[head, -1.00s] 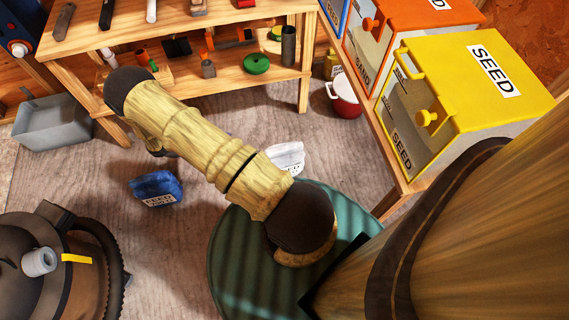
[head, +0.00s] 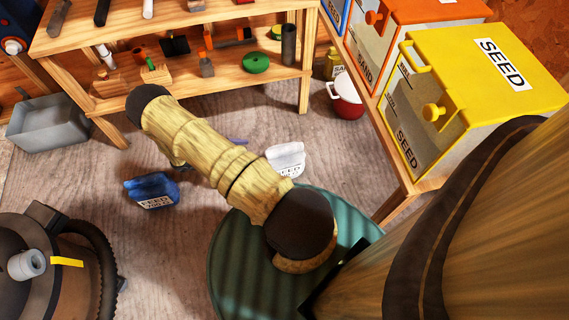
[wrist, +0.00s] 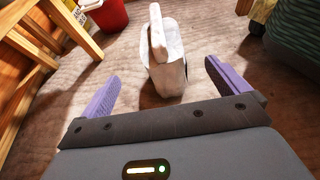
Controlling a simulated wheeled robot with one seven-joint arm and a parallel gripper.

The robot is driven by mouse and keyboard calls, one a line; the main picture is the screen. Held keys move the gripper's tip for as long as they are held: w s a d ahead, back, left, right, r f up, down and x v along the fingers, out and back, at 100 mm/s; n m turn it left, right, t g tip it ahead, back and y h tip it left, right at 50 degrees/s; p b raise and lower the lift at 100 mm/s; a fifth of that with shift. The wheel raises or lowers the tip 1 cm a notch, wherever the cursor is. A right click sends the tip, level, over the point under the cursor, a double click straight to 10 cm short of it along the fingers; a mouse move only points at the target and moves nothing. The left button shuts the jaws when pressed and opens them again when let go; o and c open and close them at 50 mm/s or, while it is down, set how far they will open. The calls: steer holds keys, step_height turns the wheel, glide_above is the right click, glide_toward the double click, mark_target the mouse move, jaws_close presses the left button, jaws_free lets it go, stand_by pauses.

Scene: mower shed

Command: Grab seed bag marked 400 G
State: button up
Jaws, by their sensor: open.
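The fingers are wide apart with nothing held. A blue bag (head: 151,191) lies on the floor to the left; its label seems to read FEED with a weight that I cannot read surely. In the head view my gripper is mostly hidden behind my arm.
A wooden shelf (head: 200,85) with tools stands at the back. Yellow (head: 480,90) and orange (head: 420,22) bins sit on a stand at the right. A red pot (head: 346,105), a grey tub (head: 48,122) and a dark round machine (head: 50,270) are on the floor.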

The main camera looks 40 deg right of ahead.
mark_target(276, 154)
steer(key=b+x, duration=0.2)
steer(key=x, duration=0.5)
steer(key=shift+b, duration=0.35)
steer(key=shift+r, duration=0.15)
steer(key=b+x, duration=0.4)
steer(key=shift+s+d, duration=0.25)
steer(key=shift+d, duration=0.1)
steer(key=shift+s+d, duration=0.15)
steer(key=shift+d, duration=0.1)
steer(key=c, duration=1.7)
